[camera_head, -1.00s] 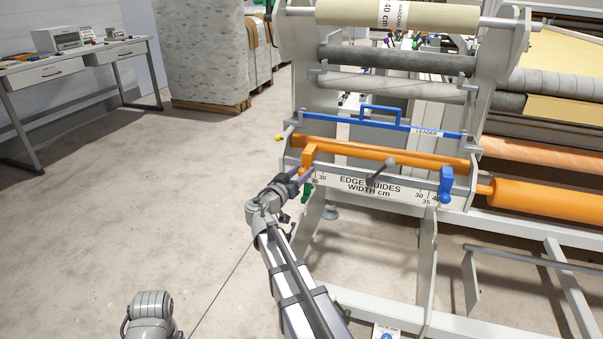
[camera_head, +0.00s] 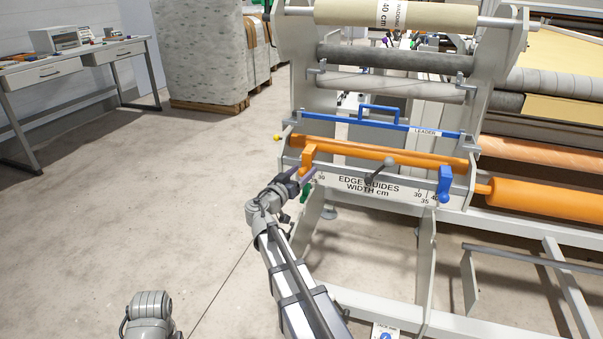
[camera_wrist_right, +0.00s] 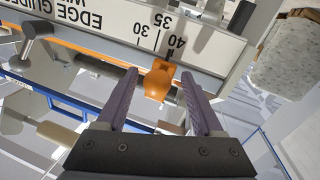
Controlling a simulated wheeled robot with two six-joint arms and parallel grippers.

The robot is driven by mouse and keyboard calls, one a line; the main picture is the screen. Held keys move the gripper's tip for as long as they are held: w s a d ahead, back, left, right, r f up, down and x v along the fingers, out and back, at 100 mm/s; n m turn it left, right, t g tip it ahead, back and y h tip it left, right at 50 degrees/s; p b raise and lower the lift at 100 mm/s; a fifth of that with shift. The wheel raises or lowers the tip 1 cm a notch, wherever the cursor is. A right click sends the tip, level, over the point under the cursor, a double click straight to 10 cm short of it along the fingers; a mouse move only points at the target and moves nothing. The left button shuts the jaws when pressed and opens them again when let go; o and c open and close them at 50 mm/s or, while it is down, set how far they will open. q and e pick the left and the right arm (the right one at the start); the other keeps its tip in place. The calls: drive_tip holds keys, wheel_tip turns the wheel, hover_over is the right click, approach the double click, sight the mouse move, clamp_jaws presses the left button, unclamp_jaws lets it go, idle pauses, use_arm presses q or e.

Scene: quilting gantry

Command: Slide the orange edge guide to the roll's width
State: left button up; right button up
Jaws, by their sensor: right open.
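The orange edge guide (camera_head: 308,157) sits at the left end of the white "EDGE GUIDES WIDTH cm" scale (camera_head: 368,187). In the right wrist view the guide (camera_wrist_right: 160,80) is close to the 40 mark, with its tab between my purple finger pads. My right gripper (camera_head: 305,175) is open at the guide, and in the wrist view (camera_wrist_right: 160,82) gaps show on both sides of the tab. The blue edge guide (camera_head: 445,184) is at the right end of the scale. The roll (camera_head: 395,13) at the top carries a "40 cm" label. My left gripper is out of view.
A dark-knobbed lever (camera_head: 380,170) sticks out in front of the scale's middle. A blue leader bar with a handle (camera_head: 380,113) and an orange roller (camera_head: 400,155) lie above the scale. Open floor (camera_head: 170,200) is at the left.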

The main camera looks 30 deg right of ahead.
drive_tip(key=v, duration=0.7)
drive_tip(key=shift+s+a, duration=0.2)
drive_tip(key=shift+a, duration=0.15)
drive_tip(key=shift+w+d+m, duration=0.6)
drive_tip(key=shift+d+m, duration=0.15)
drive_tip(key=shift+d, duration=0.45)
drive_tip(key=shift+w+d+m, duration=0.6)
drive_tip(key=shift+d+m, duration=0.1)
drive_tip(key=shift+d, duration=0.45)
drive_tip(key=shift+w+d+m, duration=0.6)
drive_tip(key=shift+d+m, duration=0.15)
drive_tip(key=shift+d, duration=0.45)
clamp_jaws()
